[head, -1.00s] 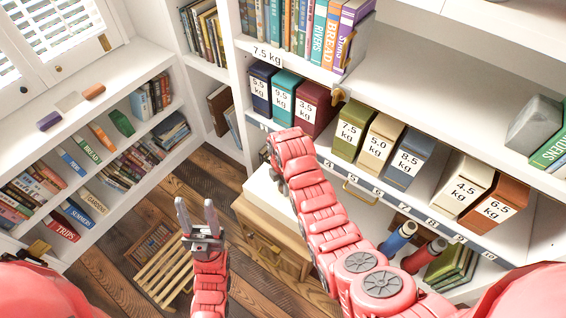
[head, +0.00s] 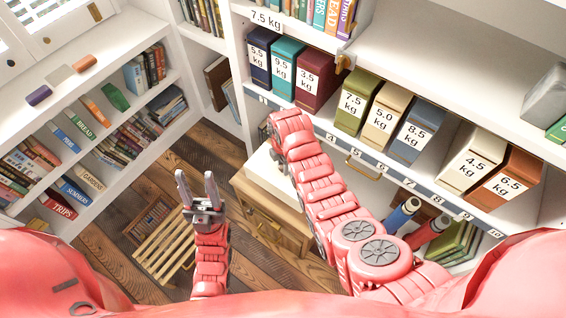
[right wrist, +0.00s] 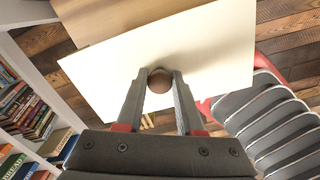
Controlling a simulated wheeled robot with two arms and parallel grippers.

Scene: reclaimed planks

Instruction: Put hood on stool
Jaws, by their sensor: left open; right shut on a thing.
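A cream panel with a round brown knob (right wrist: 160,84), which I take for the hood (right wrist: 215,60), fills the middle of the right wrist view. My right gripper (right wrist: 160,73) is shut on the knob. In the head view the cream top (head: 262,177) shows beside my right arm, which hides the right fingers. It is over or on a wooden cabinet (head: 262,214); I cannot tell whether they touch. A slatted wooden stool (head: 168,252) stands on the floor at lower left. My left gripper (head: 196,186) is open and empty, in front of the stool's right side in the picture.
A white shelf with labelled weight boxes (head: 415,132) runs along the right. A low white bookcase (head: 85,110) stands on the left. Plank floor (head: 200,150) shows between them. Two rolls, blue (head: 398,217) and maroon (head: 428,233), stand near my right arm.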

